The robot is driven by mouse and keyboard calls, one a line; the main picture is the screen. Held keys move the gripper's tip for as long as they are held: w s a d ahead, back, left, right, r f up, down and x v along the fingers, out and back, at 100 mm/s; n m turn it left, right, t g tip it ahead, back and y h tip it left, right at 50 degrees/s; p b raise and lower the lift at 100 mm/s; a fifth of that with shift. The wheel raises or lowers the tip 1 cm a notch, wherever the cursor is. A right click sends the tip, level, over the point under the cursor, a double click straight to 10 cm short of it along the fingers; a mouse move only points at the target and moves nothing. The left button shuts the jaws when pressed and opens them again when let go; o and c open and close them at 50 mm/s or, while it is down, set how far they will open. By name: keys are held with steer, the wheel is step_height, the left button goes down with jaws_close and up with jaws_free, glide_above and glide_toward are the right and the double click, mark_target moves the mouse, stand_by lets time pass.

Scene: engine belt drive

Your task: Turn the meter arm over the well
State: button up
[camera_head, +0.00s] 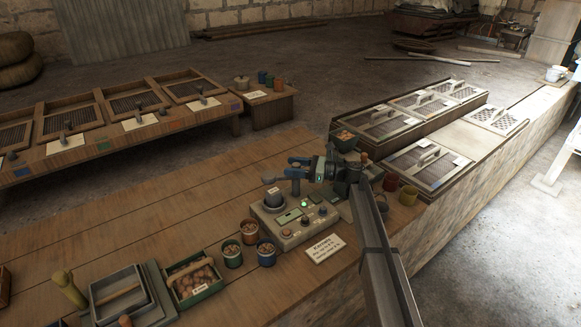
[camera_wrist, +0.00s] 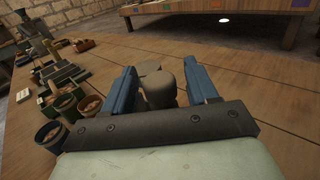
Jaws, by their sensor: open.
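A pale control box (camera_head: 300,228) with dials, a green light and small panels sits on the wooden bench. A dark round post (camera_head: 274,199) stands at its left end, with a small pale top. My gripper (camera_head: 292,168) is above the box, its blue fingers pointing left. In the wrist view the gripper (camera_wrist: 160,88) is open, with a rounded grey-brown knob (camera_wrist: 160,90) between its fingers. A second rounded top (camera_wrist: 150,67) shows just beyond it. Whether a finger touches the knob is unclear. I cannot clearly identify the meter arm or the well; my gripper hides part of the box.
Cups of small pieces (camera_head: 232,254) stand left of the box, beside a green crate (camera_head: 194,280) and a grey tray (camera_head: 121,293). A written card (camera_head: 325,248) lies in front. Mesh-lidded cases (camera_head: 428,166) stand right. The bench behind left (camera_head: 150,205) is clear.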

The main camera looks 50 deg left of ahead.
steer(key=shift+s+a, duration=0.5)
steer(key=shift+a, duration=0.05)
jaws_close()
stand_by(0.4)
